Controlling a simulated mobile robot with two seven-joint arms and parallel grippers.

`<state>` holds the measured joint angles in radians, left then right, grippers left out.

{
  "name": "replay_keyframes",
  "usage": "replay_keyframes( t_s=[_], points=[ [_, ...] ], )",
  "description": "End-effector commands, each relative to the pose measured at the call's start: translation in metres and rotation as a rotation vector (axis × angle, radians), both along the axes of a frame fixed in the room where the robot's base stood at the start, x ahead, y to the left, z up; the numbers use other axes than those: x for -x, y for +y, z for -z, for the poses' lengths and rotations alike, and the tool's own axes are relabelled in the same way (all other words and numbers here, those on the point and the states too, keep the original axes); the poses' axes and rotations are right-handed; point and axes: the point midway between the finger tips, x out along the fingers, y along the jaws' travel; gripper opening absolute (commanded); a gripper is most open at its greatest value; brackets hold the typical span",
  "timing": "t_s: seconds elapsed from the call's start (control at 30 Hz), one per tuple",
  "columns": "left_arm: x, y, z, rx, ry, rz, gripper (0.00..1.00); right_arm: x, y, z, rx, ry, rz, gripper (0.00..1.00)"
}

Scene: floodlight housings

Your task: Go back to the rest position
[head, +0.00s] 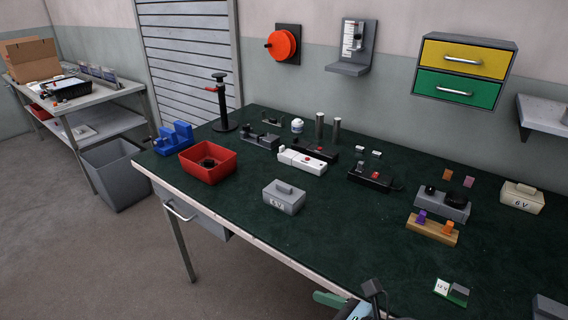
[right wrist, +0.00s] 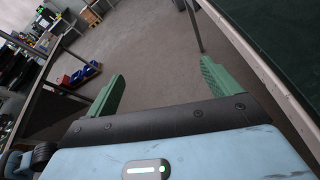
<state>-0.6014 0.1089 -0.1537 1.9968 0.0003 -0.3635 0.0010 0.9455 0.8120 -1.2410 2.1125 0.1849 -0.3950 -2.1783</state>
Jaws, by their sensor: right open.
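My right gripper (right wrist: 160,82) is open in the right wrist view. Its two green fingers stand wide apart with only grey floor between them. The front edge of the workbench (right wrist: 262,75) runs along the right of that view, beside the gripper. In the head view, part of my right gripper (head: 335,300) shows at the bottom edge, by the front edge of the bench; most of it is cut off. My left gripper is not in view.
Open floor (head: 130,270) lies left.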

Motion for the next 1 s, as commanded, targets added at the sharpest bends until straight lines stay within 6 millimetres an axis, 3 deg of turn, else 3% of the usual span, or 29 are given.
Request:
replay_keyframes(
  t_s=[0.3, 0.5, 0.77, 1.0],
  points=[
    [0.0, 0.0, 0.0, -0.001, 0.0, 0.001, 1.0, 0.027, 0.025, 0.026, -0.397, 0.461, 0.231, 0.89],
    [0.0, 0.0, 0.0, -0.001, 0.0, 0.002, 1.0, 0.044, 0.024, 0.053, -0.72, 0.834, 0.465, 0.89],
    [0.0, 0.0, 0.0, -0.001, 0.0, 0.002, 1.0, 0.077, -0.005, 0.105, -1.147, 1.279, 0.843, 0.89],
    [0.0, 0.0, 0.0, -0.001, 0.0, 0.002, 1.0, 0.134, -0.056, 0.169, -1.566, 1.582, 1.276, 0.89]
  ],
)
